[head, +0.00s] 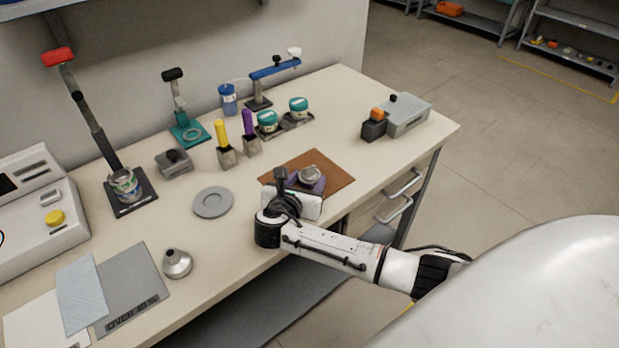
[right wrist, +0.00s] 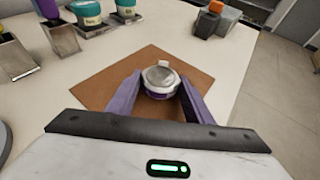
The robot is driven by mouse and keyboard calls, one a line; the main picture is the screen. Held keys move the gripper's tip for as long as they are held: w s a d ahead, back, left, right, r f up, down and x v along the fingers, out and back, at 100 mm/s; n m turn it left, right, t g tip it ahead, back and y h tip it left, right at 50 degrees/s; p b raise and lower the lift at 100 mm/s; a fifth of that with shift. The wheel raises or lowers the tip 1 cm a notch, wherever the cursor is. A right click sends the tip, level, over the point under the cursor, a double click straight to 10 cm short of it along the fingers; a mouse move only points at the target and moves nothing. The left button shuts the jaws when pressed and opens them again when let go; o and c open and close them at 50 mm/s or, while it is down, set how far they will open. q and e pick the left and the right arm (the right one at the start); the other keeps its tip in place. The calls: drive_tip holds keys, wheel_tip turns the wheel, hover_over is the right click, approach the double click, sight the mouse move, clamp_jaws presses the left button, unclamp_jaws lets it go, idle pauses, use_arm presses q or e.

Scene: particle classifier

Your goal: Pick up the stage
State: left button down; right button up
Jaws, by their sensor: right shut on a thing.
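The stage appears to be a small round metal piece (head: 310,173) with a silvery top, over the brown mat (head: 334,170). In the right wrist view it (right wrist: 160,78) shows a purple band and a small tab at its far edge. My right gripper (head: 307,181) has its purple fingers on either side of the piece and is shut on it. In the right wrist view the gripper (right wrist: 159,92) holds it between the fingertips. I cannot tell whether it touches the mat. My left gripper is not in view.
A grey dish (head: 212,202) and a metal funnel-like piece (head: 177,263) are left of my right gripper. Yellow-handled (head: 223,140) and purple-handled (head: 249,125) tools stand behind. A grey box (head: 408,115) stands at the right. The table is bare between mat and box.

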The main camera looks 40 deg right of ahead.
drive_tip(key=shift+r, duration=0.1)
wheel_tip(320, 180, up, 10)
drive_tip(key=shift+f, duration=0.1)
idle(0.3)
drive_tip(key=shift+a, duration=0.1)
idle(0.8)
